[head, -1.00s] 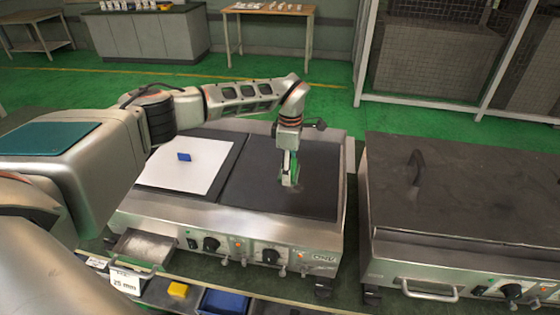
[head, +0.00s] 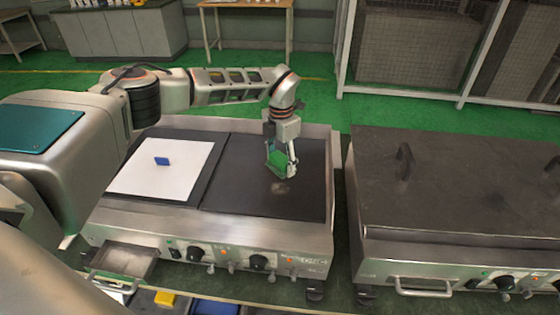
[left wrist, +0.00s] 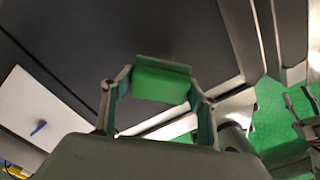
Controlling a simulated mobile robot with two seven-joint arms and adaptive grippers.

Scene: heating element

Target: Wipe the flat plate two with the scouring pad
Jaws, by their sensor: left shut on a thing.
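My left gripper (head: 279,166) is shut on the green scouring pad (head: 275,158), with the fingers on either side of it. The pad also shows between the fingertips in the left wrist view (left wrist: 160,84). The gripper is over the dark right-hand flat plate (head: 235,185) of the griddle, at the middle right of the plate. A pale smudge (head: 281,188) lies on this plate, just nearer the front than the pad. I cannot tell whether the pad touches the surface.
A second griddle with a closed lid and handle (head: 405,161) stands to the right. A drip tray (head: 125,260), yellow block (head: 165,299) and blue bin (head: 215,308) are in front.

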